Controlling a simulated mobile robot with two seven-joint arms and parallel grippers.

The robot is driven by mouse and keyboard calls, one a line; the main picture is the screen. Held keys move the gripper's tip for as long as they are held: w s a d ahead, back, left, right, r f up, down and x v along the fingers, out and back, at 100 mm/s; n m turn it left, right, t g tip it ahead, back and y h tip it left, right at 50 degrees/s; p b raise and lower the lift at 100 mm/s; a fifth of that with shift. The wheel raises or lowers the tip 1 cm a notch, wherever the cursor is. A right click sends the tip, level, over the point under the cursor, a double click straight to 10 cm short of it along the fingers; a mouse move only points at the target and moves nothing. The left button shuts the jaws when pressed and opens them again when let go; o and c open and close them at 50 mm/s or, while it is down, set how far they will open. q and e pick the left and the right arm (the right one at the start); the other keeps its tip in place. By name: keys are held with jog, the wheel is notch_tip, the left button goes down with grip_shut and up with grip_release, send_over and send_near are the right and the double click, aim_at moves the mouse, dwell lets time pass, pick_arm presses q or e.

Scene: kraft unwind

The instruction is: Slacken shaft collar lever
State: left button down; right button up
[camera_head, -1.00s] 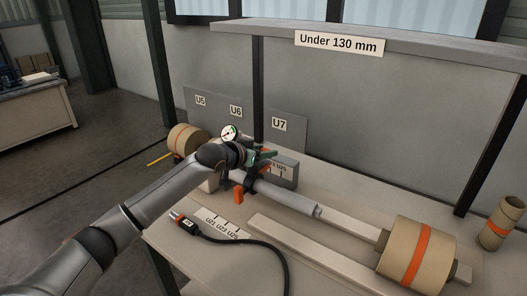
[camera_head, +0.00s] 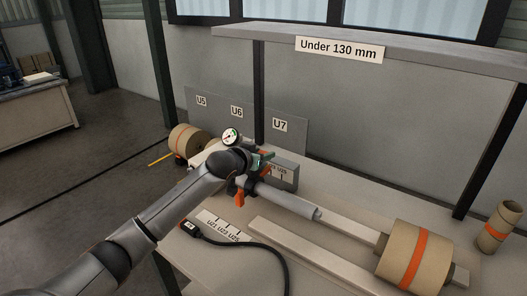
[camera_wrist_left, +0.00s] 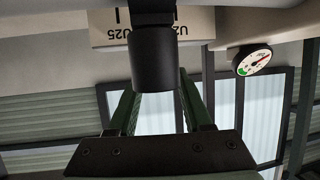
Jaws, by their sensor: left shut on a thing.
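A grey shaft (camera_head: 285,199) lies over the bench with its free end towards the lower right. A dark collar (camera_head: 252,186) sits around its left part, with an orange lever piece (camera_head: 240,198) hanging below. Another orange part (camera_head: 265,170) shows above the shaft. My left gripper (camera_head: 266,158), with green fingers, is just above the collar. In the left wrist view, a black cylindrical grip (camera_wrist_left: 152,58) stands between the fingers (camera_wrist_left: 160,105), which are shut on it; it appears to be the collar lever. The exact contact is hidden in the head view. My right gripper is not in view.
A dial gauge (camera_head: 232,137) stands behind my wrist. A grey block (camera_head: 285,172) with U labels is behind the shaft. A kraft roll (camera_head: 414,254) sits at right, another roll (camera_head: 186,139) at left. A black cable (camera_head: 262,246) crosses the front.

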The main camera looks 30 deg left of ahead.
pick_arm(q)
jog(key=n+y, duration=0.2)
jog(key=shift+a+n+g+y+p, duration=0.3)
jog(key=shift+a+y+p, duration=0.05)
jog(key=shift+y+p, duration=0.05)
jog(key=shift+s+a+n+g+y+b, duration=0.55)
jog(key=shift+n+g+y+b, duration=0.5)
jog(key=shift+n+y, duration=0.45)
jog(key=shift+s+a+n+g+y+b, duration=0.3)
jog(key=shift+a+n+g+y+b, duration=0.35)
jog(key=shift+n+g+y, duration=0.85)
jog(key=shift+s+a+n+g+y+b, duration=0.5)
jog(key=shift+n+g+y+b, duration=0.4)
jog(key=shift+n+y, duration=0.6)
jog(key=shift+a+n, duration=0.1)
jog(key=shift+n, duration=0.2)
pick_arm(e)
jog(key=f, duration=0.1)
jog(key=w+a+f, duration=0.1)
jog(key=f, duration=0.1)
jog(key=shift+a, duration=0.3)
pick_arm(q)
jog(key=shift+c, duration=1.6)
grip_release()
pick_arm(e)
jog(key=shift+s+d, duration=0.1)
